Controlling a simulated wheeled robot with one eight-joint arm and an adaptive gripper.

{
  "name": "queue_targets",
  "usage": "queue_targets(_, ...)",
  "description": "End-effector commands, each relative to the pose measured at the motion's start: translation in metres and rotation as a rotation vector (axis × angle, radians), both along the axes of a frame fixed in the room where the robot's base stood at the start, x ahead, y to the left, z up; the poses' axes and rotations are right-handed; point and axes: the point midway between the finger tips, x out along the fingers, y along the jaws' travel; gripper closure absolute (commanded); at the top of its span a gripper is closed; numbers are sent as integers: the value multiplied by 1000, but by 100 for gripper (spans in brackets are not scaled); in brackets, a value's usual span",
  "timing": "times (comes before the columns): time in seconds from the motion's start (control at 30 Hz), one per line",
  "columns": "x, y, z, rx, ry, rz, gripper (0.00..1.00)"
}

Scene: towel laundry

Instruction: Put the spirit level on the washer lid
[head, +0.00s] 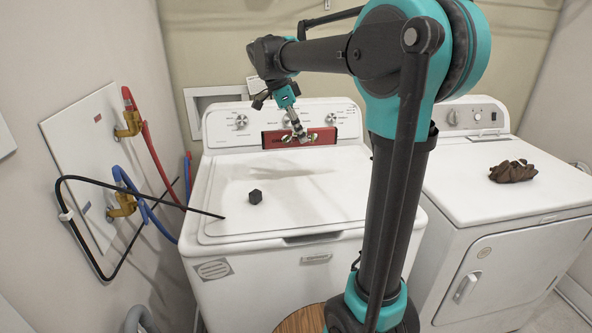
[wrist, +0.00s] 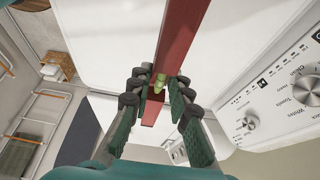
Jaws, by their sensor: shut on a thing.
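The red spirit level (head: 272,141) is held lengthwise across the picture in front of the washer's control panel, at the back of the washer lid (head: 320,208). My gripper (head: 298,136) is shut on it near its middle. In the wrist view, the level (wrist: 182,42) runs between the fingers of my gripper (wrist: 155,88), and its green vial shows between the fingertips. The level appears to be above the lid, with a soft shadow on the white surface. The exact gap below it cannot be told.
A small dark hexagonal object (head: 255,197) sits on the lid's left part. A brown crumpled cloth (head: 512,171) lies on the right-hand machine. The lid's middle and right are clear.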

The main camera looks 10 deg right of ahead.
Motion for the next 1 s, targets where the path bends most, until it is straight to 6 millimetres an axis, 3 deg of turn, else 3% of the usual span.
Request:
queue_targets(0.3, 0, 0, -69, 0, 0, 0, 100)
queue_targets(0.63, 0, 0, -94, 0, 0, 0, 100)
queue_targets(0.83, 0, 0, -120, 0, 0, 0, 100)
queue_targets(1.0, 0, 0, -124, 0, 0, 0, 100)
